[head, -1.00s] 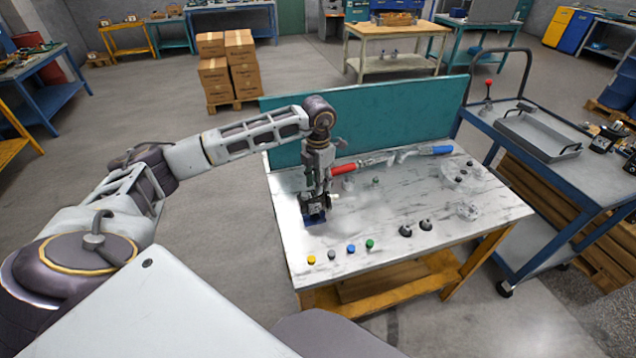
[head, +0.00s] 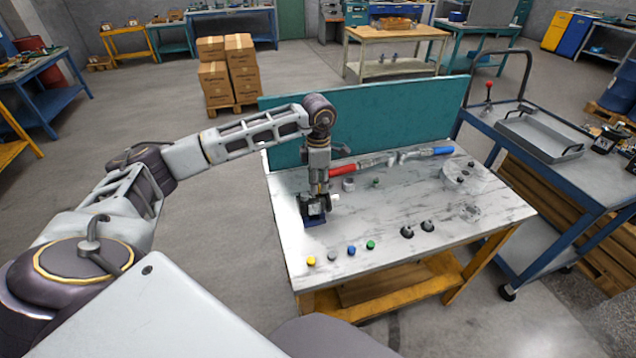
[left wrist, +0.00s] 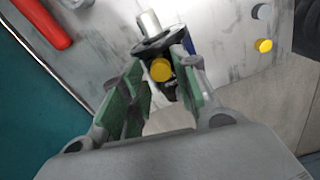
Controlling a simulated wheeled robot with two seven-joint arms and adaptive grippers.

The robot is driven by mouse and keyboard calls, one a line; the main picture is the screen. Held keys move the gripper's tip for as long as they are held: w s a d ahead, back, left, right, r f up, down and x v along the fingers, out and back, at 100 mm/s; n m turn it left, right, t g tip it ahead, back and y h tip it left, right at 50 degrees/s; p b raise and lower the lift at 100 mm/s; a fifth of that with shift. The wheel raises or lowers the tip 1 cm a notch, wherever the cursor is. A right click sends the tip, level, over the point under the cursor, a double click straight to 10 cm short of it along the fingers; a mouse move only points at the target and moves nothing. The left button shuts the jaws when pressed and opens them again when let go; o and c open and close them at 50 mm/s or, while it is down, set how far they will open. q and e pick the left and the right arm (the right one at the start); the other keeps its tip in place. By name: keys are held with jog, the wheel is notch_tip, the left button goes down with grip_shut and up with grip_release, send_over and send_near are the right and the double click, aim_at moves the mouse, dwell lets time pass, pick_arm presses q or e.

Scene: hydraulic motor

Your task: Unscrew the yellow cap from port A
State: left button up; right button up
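The hydraulic motor (head: 313,208) is a dark block with a pale shaft, sitting on a blue base on the left part of the marble-topped bench. In the left wrist view, the yellow cap (left wrist: 160,69) on the motor shows between the two green-padded fingers of my left gripper (left wrist: 160,60). The fingers are apart, with a gap visible on both sides of the cap. In the head view, my left gripper (head: 319,186) points down right over the motor and hides its top, cap included. My right gripper is not in view.
A second yellow cap (head: 311,261) stands at the bench's front edge, beside grey, blue (head: 351,250) and green (head: 370,245) ones. Two dark fittings (head: 407,231) are right of them. A red-handled tool (head: 343,169) lies behind the motor, before the teal panel (head: 390,115).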

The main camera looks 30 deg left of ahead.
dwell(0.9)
pick_arm(q)
grip_shut()
jog(key=shift+r+n+p, duration=0.1)
jog(key=shift+n+p, duration=0.2)
jog(key=shift+n, duration=2.6)
jog(key=shift+d+n, duration=0.1)
jog(key=shift+n, duration=0.2)
jog(key=shift+n+p, duration=0.4)
jog(key=shift+n, duration=1.6)
